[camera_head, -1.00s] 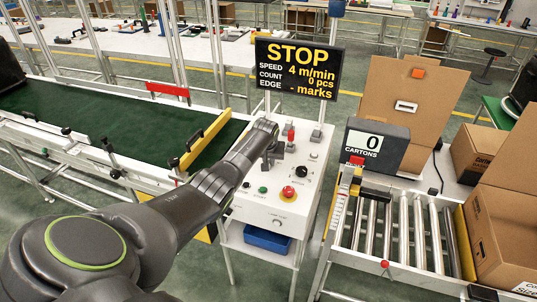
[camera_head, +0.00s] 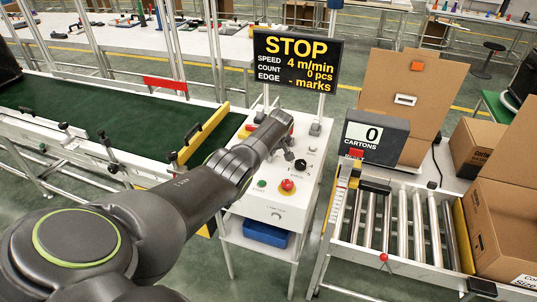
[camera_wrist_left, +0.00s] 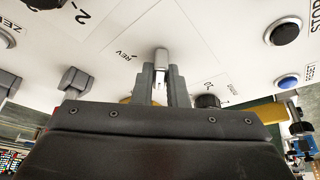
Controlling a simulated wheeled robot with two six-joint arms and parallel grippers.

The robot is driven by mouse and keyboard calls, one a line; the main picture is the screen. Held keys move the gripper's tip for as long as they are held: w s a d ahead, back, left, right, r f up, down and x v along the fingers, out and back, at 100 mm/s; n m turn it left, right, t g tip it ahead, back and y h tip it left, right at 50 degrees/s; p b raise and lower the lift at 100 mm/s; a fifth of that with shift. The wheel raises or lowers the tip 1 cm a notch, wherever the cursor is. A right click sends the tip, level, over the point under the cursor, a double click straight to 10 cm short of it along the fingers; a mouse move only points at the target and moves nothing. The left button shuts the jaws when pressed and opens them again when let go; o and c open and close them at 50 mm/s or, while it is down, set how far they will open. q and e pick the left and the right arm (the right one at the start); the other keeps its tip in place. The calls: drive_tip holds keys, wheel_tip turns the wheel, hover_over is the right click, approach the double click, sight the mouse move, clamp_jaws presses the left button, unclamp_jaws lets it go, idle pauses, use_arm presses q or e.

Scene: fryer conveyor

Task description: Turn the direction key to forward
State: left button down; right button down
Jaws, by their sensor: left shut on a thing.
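The direction key (camera_wrist_left: 161,62) is a small grey metal piece on the white control panel (camera_wrist_left: 210,30), beside the printed word REV in the left wrist view. My left gripper (camera_wrist_left: 160,88) is shut on it, with one dark finger on each side. In the head view my left gripper (camera_head: 288,152) reaches down over the control box (camera_head: 265,208), and my wrist hides the key. The display (camera_head: 297,60) reads STOP, 4 m/min and 0 pcs. My right gripper is not in view.
A red emergency knob (camera_head: 287,185), a green button (camera_head: 262,183) and a black knob (camera_head: 300,165) sit close to the gripper. The green belt (camera_head: 75,115) with a yellow guide (camera_head: 205,130) lies left. A roller conveyor (camera_head: 400,215) stands right.

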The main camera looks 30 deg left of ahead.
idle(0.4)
use_arm(q)
drive_tip(key=c, duration=1.4)
unclamp_jaws()
drive_tip(key=shift+c, duration=0.2)
drive_tip(key=shift+r, duration=0.1)
drive_tip(key=shift+d+r+p, duration=0.2)
drive_tip(key=shift+r+p, duration=0.15)
drive_tip(key=shift+r, duration=0.15)
drive_tip(key=v, duration=1.6)
drive_tip(key=shift+r, duration=0.1)
